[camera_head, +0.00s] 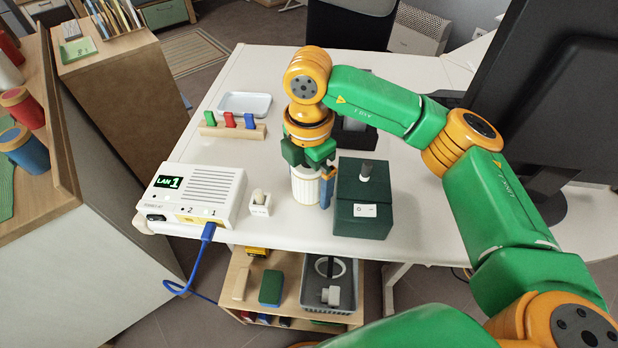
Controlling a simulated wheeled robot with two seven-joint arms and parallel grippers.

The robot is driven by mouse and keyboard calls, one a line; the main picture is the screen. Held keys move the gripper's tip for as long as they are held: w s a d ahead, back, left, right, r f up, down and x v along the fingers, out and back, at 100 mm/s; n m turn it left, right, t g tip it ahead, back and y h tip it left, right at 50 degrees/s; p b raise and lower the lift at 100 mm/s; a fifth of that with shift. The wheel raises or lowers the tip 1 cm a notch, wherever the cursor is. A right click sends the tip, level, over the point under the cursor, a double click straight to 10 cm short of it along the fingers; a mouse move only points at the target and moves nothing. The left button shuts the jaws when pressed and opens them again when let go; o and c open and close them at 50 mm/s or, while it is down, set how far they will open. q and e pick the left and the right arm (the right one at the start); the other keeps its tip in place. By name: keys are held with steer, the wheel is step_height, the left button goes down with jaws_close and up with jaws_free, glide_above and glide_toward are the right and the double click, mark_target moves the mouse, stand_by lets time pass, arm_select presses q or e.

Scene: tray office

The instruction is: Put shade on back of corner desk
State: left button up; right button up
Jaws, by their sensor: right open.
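A white ribbed cylinder, which looks like the shade (304,187), stands on the white corner desk (270,228) near its front edge. My right gripper (313,178) points down over the shade from above. It is open, with one blue finger along the shade's right side; the other finger is hard to make out. I cannot tell whether it touches the shade. A dark green box with a short post, apparently a lamp base (362,190), stands just to the right of the shade. My arm hides part of the back of the desk. My left gripper is not in view.
A white LAN box (205,190) with a blue cable and a small white holder (260,205) stand left. Behind are a wooden rack (240,131) with coloured pieces and a white tray (246,104). A monitor (560,110) stands right. The back left desk top looks clear.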

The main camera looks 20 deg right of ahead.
step_height(320, 180, up, 12)
steer(key=shift+r+p, duration=0.15)
steer(key=shift+p, duration=0.9)
